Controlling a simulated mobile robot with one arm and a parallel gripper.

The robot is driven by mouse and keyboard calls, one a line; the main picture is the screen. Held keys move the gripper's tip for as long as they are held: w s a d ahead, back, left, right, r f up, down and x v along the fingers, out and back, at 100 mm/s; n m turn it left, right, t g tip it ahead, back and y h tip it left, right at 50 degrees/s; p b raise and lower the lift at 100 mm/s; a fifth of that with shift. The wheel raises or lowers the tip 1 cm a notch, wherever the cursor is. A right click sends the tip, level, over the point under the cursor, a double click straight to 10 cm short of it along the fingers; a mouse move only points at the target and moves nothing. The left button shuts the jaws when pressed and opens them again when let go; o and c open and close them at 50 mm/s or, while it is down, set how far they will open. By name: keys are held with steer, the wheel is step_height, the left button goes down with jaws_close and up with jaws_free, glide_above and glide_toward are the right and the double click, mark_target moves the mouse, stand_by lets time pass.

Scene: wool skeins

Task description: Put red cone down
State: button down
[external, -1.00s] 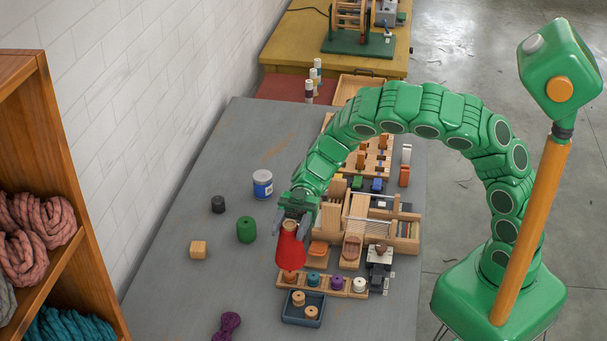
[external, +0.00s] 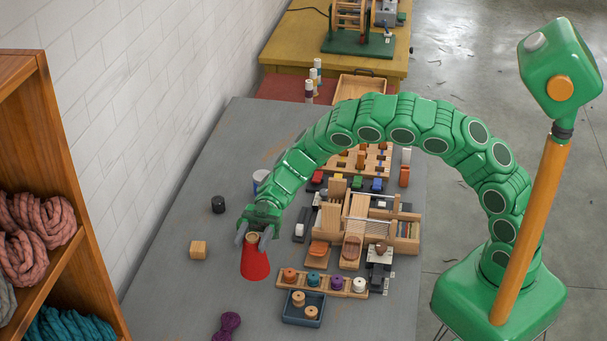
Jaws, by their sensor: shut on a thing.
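The red cone (external: 255,263) is upright over the grey table (external: 190,305), in the open area left of the spool rack. My gripper (external: 254,236) is shut on the cone's narrow pale top from above. The cone's wide base is at or very close to the table surface; I cannot tell whether it touches. The green cylinder seen earlier is hidden behind my gripper and the cone.
A spool rack (external: 325,284) and a blue-grey tray (external: 303,308) are to the right. A purple skein (external: 227,326) lies in front. The table's left front is clear.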

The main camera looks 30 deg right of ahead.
steer(key=w+a+f, duration=0.2)
steer(key=a+f, duration=0.1)
steer(key=f, duration=0.5)
steer(key=shift+w, duration=0.3)
stand_by(0.3)
steer(key=shift+a, duration=0.1)
steer(key=shift+c, duration=2)
jaws_free()
steer(key=shift+r, duration=0.1)
steer(key=v, duration=1.2)
